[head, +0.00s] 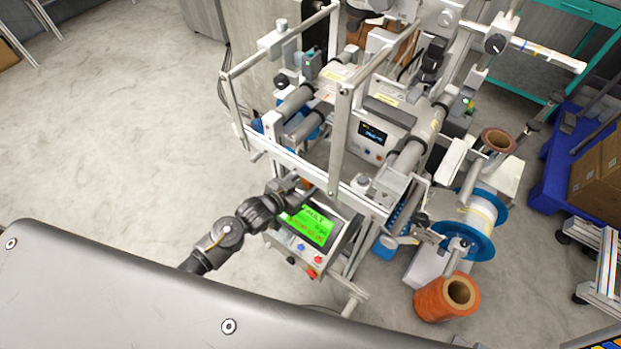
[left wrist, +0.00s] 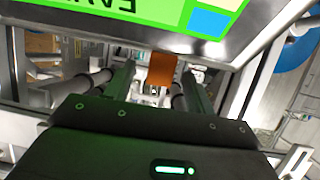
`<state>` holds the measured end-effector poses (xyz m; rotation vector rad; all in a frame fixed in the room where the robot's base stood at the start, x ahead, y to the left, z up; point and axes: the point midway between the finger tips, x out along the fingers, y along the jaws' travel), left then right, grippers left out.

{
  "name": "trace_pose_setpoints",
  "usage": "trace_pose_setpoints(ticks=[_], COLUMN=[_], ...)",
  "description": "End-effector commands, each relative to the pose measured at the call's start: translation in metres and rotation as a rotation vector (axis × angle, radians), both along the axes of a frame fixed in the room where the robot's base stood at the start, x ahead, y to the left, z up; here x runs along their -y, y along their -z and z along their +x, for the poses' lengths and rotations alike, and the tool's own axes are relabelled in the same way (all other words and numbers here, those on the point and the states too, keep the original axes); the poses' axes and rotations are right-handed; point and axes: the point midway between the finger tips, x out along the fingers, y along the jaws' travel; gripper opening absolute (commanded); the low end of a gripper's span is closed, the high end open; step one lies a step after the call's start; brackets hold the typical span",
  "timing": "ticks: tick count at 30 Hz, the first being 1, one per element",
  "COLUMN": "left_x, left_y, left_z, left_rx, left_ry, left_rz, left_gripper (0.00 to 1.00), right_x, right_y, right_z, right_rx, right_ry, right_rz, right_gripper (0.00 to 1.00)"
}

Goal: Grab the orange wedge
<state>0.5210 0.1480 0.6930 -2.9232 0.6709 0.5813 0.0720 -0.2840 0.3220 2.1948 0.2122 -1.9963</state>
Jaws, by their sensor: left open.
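The orange wedge (left wrist: 162,69) shows in the left wrist view as a small orange-brown block just below the screen panel. In the head view only a small orange patch (head: 307,183) shows beside my left gripper, above the green screen; I take it to be the wedge. My left gripper (head: 297,188) is open. In the left wrist view its two dark fingers (left wrist: 159,82) stand on either side of the wedge, with gaps showing. Whether the wedge is fully between the fingertips or beyond them I cannot tell. My right gripper is not in view.
The control panel with a green screen (head: 309,226) is right under my left gripper. The machine's metal frame (head: 340,140) rises close behind. An orange film reel (head: 446,299) stands at lower right, near a blue-flanged reel (head: 479,224). The floor at left is clear.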

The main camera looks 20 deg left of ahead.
Motion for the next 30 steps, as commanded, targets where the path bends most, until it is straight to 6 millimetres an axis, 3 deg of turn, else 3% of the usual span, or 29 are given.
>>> trace_pose_setpoints(ticks=[6, 13, 24, 30], left_x=[0.009, 0.009, 0.009, 0.009], left_y=[0.008, 0.009, 0.009, 0.009], left_z=[0.019, 0.020, 0.020, 0.020], left_rx=[0.000, 0.000, 0.000, 0.000], left_ry=[-0.001, -0.001, -0.001, -0.001], left_rz=[0.000, 0.000, 0.000, 0.000], left_gripper=[0.55, 0.55, 0.07, 0.07], right_x=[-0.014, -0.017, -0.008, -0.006], right_y=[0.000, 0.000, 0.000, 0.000], right_z=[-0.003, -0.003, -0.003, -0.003], right_rx=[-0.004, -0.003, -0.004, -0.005], right_ry=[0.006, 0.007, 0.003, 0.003], right_rz=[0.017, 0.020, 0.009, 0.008], right_gripper=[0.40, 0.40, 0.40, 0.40])
